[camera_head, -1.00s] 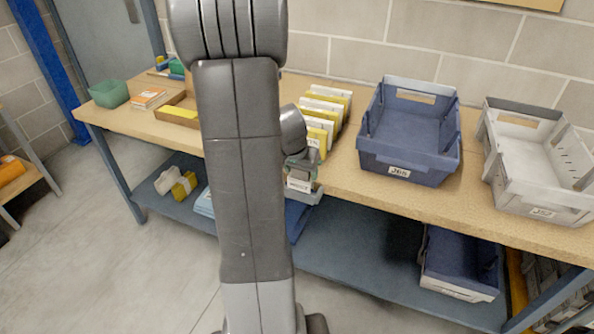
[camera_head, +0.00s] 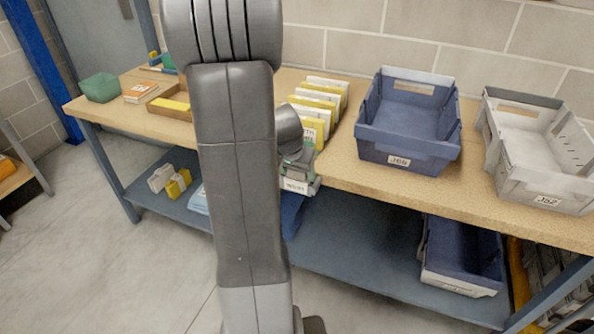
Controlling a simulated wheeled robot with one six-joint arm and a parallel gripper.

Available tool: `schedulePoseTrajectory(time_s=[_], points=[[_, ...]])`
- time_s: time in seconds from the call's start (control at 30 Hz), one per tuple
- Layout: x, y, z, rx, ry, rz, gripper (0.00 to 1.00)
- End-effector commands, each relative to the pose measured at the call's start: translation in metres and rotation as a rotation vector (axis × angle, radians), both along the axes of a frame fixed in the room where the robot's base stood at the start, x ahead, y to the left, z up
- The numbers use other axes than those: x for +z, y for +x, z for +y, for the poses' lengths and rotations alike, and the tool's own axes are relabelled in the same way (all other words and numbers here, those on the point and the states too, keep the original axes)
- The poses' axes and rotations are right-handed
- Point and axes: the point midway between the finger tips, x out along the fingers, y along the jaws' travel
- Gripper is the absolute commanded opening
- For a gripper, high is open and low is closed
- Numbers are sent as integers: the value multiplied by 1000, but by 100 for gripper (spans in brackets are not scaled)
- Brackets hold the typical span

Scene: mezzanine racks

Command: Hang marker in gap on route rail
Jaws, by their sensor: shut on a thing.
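My gripper (camera_head: 299,170) is partly hidden behind my own arm, near the front edge of the bench. It is shut on a small marker (camera_head: 295,186) with a white label and dark print, too small to read surely. Behind it on the bench stands a row of upright white and yellow cards (camera_head: 323,100), several deep. The gripper and marker are in front of the nearest yellow card. The route rail and its gap cannot be made out; my arm covers much of the bench's middle.
A blue crate (camera_head: 399,151) and a grey crate (camera_head: 545,190) stand on the bench (camera_head: 345,165) to the right. Another blue crate (camera_head: 455,276) is on the lower shelf.

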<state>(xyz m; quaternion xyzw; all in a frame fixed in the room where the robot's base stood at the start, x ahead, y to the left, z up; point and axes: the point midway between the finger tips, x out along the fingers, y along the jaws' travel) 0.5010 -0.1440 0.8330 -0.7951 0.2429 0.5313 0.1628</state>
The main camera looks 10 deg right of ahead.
Motion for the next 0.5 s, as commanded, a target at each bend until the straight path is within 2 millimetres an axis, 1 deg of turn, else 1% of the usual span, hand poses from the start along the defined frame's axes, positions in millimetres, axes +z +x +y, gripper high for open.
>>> schedulePoseTrajectory(time_s=[0.07, 0.1, 0.17, 0.2, 0.5], points=[[0, 0, 0, 0, 0, 0, 41], [0, 0, 0, 0, 0, 0, 68], [0, 0, 0, 0, 0, 0, 80], [0, 0, 0, 0, 0, 0, 88], [1, 0, 0, 0, 0, 0, 88]])
